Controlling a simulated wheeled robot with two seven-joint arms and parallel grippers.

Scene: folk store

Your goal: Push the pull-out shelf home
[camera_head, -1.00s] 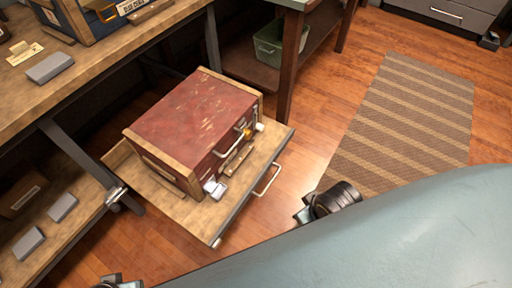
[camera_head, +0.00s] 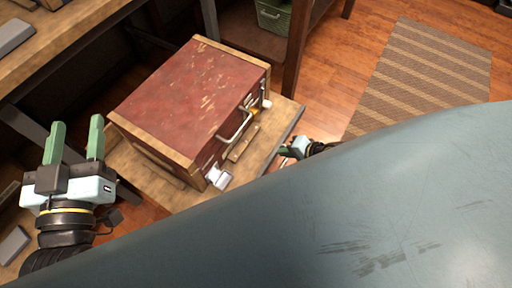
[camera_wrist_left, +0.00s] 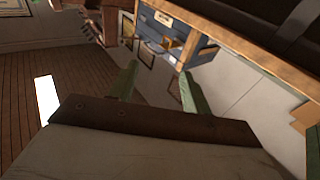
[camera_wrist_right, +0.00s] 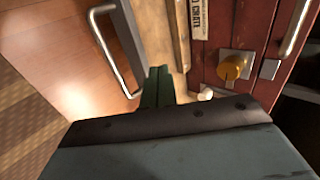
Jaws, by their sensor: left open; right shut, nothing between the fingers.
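The pull-out shelf (camera_head: 279,122) is a wooden board standing out from under the workbench. A worn red case (camera_head: 195,95) with wooden edges rests on it. My right gripper (camera_head: 287,152) is at the shelf's front edge, low beside my body. In the right wrist view its shut, empty green fingers (camera_wrist_right: 157,76) point at the shelf front, beside the metal pull handle (camera_wrist_right: 113,55); I cannot tell whether they touch. My left gripper (camera_head: 77,122) is open and empty, left of the case. Its spread fingers (camera_wrist_left: 157,82) also show in the left wrist view.
The workbench (camera_head: 60,45) runs along the upper left, with a dark metal leg (camera_head: 30,125) below. A dark wooden table leg (camera_head: 298,45) stands behind the shelf, near a green bin (camera_head: 272,17). A striped mat (camera_head: 420,75) lies on open floor at right.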

